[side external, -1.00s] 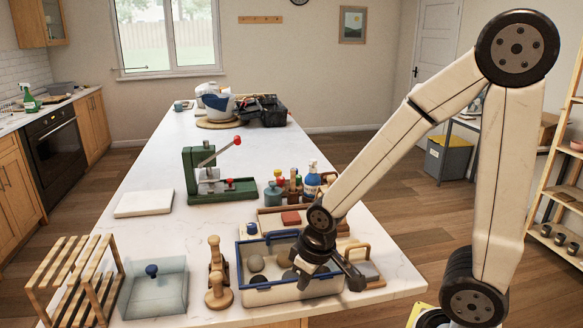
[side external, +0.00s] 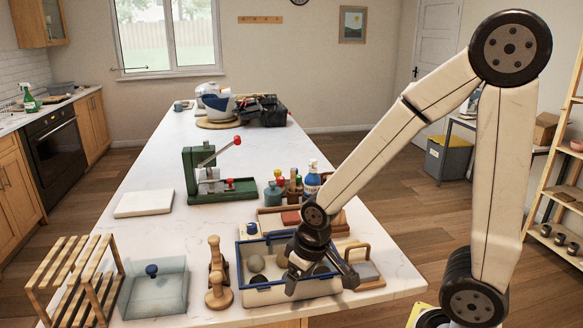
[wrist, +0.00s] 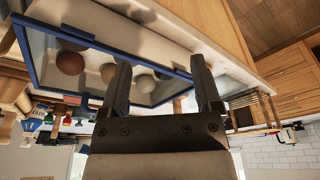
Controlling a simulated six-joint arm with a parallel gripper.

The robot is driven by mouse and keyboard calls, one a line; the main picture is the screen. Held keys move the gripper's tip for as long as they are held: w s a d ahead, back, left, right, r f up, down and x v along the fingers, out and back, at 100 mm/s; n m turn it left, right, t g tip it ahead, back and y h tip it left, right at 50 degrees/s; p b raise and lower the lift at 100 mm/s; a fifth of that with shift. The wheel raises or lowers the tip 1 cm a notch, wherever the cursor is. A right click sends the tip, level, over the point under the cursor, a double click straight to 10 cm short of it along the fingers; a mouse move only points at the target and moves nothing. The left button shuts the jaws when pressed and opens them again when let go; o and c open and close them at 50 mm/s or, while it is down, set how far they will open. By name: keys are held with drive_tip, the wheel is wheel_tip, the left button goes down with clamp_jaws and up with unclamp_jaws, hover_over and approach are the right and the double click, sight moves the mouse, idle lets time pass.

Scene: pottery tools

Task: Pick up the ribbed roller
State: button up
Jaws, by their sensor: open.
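My gripper (side external: 320,283) is open and empty, at the front right of a blue-rimmed bin (side external: 262,296) on the worktop. In the wrist view my gripper (wrist: 163,80) has its two fingers apart, in front of the same bin (wrist: 60,35). A brown ball (wrist: 70,63) and several pale rounded lumps lie in the bin. A pale lump also shows in the side view (side external: 257,263). I cannot make out a ribbed roller for certain; my gripper hides part of the bin. A wooden tool (side external: 217,276) with a knobbed top stands left of the bin.
Left of it are a clear lidded box (side external: 155,292) and a slatted wooden rack (side external: 78,275). A green press (side external: 196,175) and bottles (side external: 312,180) stand behind. A wooden-handled board (side external: 369,276) lies right of the bin. The worktop's left middle is fairly clear.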

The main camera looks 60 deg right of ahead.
sight(215, 248)
drive_tip(key=w+r+m, duration=0.1)
drive_tip(key=w+m, duration=0.3)
drive_tip(key=w, duration=0.3)
drive_tip(key=w+r+m+g, duration=0.1)
drive_tip(key=w+m, duration=0.3)
drive_tip(key=w, duration=0.4)
drive_tip(key=w+a+r+m+g, duration=0.1)
drive_tip(key=w+r+m, duration=0.1)
drive_tip(key=w+m, duration=0.3)
drive_tip(key=shift+w+r, duration=0.2)
drive_tip(key=shift+w, duration=0.4)
drive_tip(key=shift+w+r, duration=0.15)
drive_tip(key=shift+w, duration=0.4)
drive_tip(key=shift+w+r+m+g, duration=0.15)
drive_tip(key=shift+w+m+g, duration=0.15)
drive_tip(key=shift+w+m, duration=0.25)
drive_tip(key=shift+f, duration=1.3)
drive_tip(key=shift+f, duration=0.1)
drive_tip(key=shift+w+d+f, duration=0.1)
drive_tip(key=shift+d+f, duration=0.05)
drive_tip(key=shift+f, duration=2.4)
clamp_jaws()
